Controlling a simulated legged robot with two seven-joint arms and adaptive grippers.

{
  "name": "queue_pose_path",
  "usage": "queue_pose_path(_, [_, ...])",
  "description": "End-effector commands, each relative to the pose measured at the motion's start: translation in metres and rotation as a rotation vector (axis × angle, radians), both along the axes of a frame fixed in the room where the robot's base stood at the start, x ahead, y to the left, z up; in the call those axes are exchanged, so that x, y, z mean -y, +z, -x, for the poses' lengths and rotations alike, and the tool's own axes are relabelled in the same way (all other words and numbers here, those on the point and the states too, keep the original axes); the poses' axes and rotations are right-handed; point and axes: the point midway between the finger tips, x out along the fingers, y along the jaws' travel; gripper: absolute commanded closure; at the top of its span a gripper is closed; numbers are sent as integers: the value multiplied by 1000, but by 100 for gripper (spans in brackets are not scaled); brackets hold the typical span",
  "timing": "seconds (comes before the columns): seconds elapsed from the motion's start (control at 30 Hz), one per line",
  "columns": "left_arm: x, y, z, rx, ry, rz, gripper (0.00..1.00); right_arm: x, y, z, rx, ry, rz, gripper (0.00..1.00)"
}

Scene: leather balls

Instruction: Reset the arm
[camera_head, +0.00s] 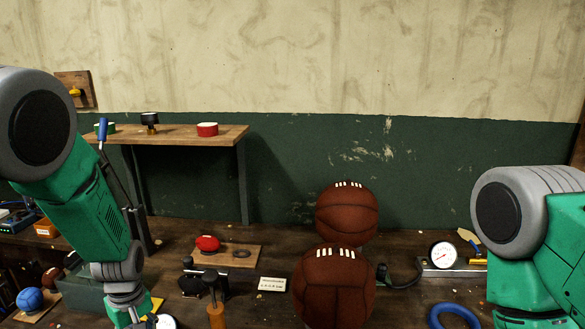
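My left arm (85,205) comes in from the left and bends down to a grey wrist (120,272) near the bottom edge. Its gripper fingers are below the frame. My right arm (530,235) is at the right edge, and its gripper is out of view. Two brown leather balls with white laces stand between the arms on the dark workbench. The front ball (335,290) partly hides the rear ball (347,213). Both arms look clear of the two balls.
A wooden shelf (185,135) holds a red round tin (207,129). A small red ball (208,243) sits on a wooden board. A blue ball (30,300) is at lower left. A pressure gauge (442,254) and a blue ring (455,314) are near my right arm.

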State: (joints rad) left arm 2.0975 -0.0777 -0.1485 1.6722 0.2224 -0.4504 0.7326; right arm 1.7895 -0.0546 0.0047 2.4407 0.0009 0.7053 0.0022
Motion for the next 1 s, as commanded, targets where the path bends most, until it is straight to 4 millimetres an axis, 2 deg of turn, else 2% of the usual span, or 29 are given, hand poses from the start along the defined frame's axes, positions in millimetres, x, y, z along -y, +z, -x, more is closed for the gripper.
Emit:
queue_pose_path(0.03, [-2,-21,22,-19,-44,-5,54,0,0,0,-1,0,0,60])
queue_pose_path(0.07, [-3,-33,35,-25,-79,-8,54,0,0,0,-1,0,0,60])
queue_pose_path(0.17, [-4,-74,92,-47,-228,-14,54,0,0,0,-1,0,0,60])
queue_pose_path(0.2, [-3,-89,118,-53,-299,-13,54,0,0,0,-1,0,0,60])
queue_pose_path(0.3, [2,-112,178,-59,-466,-3,54,0,0,0,-1,0,0,60])
queue_pose_path(0.4, [11,-121,231,-58,-610,17,54,0,0,0,-1,0,0,60])
queue_pose_path(0.5, [21,-121,276,-51,-735,43,54,0,0,0,-1,0,0,60])
queue_pose_path(0.67, [39,-109,335,-30,-902,90,54,0,0,0,-1,0,0,60])
queue_pose_path(0.73, [39,-129,327,-13,-918,78,54,0,-20,-1,1,0,0,60])
queue_pose_path(1.0, [43,-190,316,3,-950,61,54,0,-83,1,-1,0,0,60])
